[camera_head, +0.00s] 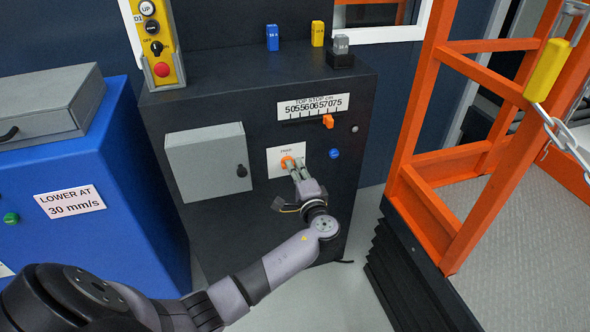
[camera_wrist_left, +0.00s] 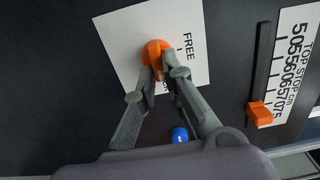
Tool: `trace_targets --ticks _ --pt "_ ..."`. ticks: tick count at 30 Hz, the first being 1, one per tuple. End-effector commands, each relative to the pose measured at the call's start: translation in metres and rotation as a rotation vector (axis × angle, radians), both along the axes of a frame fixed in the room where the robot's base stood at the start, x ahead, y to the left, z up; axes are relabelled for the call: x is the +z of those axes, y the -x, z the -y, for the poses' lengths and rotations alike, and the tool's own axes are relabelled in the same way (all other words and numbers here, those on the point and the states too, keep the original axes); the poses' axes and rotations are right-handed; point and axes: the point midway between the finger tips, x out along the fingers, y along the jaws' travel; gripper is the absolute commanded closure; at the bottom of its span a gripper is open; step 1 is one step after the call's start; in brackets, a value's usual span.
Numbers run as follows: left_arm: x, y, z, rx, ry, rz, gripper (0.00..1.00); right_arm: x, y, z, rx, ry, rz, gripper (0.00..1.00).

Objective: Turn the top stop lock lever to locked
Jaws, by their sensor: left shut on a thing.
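The orange lock lever (camera_head: 287,162) sits on a white plate (camera_head: 272,164) on the front of the dark cabinet. In the left wrist view the lever (camera_wrist_left: 154,50) is between my fingertips, and the word FREE shows on the plate (camera_wrist_left: 120,30) beside it. My left gripper (camera_head: 293,166) is shut on the lever; it also shows in the left wrist view (camera_wrist_left: 158,72). The fingers hide part of the lever and plate. The top stop scale (camera_head: 313,106) is above, with its orange slider (camera_head: 328,121) near the right end. My right gripper is not in view.
A blue button (camera_head: 334,153) is right of the lever. A grey box (camera_head: 208,161) is mounted left of the plate. An orange lift frame (camera_head: 420,150) stands on the right, and a blue cabinet (camera_head: 120,190) on the left. Coloured blocks (camera_head: 317,34) stand on the cabinet top.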

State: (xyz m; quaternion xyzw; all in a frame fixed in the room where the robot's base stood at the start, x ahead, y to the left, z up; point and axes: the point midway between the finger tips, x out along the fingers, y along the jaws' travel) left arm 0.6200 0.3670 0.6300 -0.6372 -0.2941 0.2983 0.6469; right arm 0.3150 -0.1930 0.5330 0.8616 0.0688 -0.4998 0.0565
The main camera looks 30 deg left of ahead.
Motion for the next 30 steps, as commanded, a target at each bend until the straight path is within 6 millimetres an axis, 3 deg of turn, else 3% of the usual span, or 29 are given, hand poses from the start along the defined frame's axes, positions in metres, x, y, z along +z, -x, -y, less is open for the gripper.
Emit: trace_targets --ticks 1,2,11,22,30 --pt "-0.001 0.000 0.001 -0.003 0.001 -0.002 1.00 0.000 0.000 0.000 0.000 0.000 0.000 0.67" --pt "-0.001 0.000 0.001 -0.003 0.001 -0.002 0.89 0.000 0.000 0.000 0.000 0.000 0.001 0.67" --pt "-0.001 0.000 0.001 -0.001 0.001 -0.001 0.70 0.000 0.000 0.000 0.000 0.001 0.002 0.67" --pt "-0.001 0.004 0.005 -0.001 0.001 -0.001 0.70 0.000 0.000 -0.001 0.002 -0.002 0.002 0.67" --pt "-0.002 0.036 0.044 -0.004 0.004 -0.003 0.70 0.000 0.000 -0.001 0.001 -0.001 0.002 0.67"
